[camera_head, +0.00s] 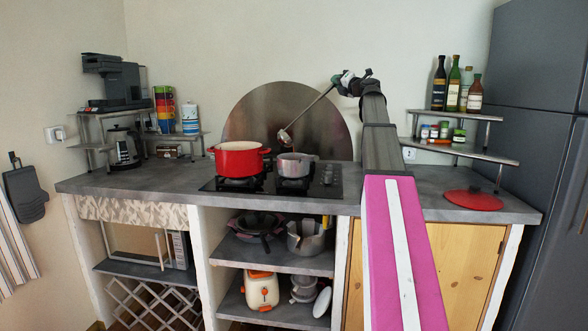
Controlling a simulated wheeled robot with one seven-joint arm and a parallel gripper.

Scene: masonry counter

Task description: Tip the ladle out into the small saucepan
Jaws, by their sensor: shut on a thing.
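My gripper (345,80) is up in front of the wall, shut on the handle of the ladle. The metal ladle (311,111) slants down and left from my gripper. Its bowl (286,136) hangs above the small saucepan, apart from it. The bowl's contents are too small to make out. The small grey saucepan (297,167) stands on the right part of the black hob (329,189). My arm comes up from the lower right, right of the saucepan.
A large red pot (239,160) stands on the hob just left of the saucepan. A round metal panel (298,104) leans behind the hob. A red lid (473,200) lies on the right counter. Shelves with bottles (454,86) stand at right, a coffee machine (115,82) at left.

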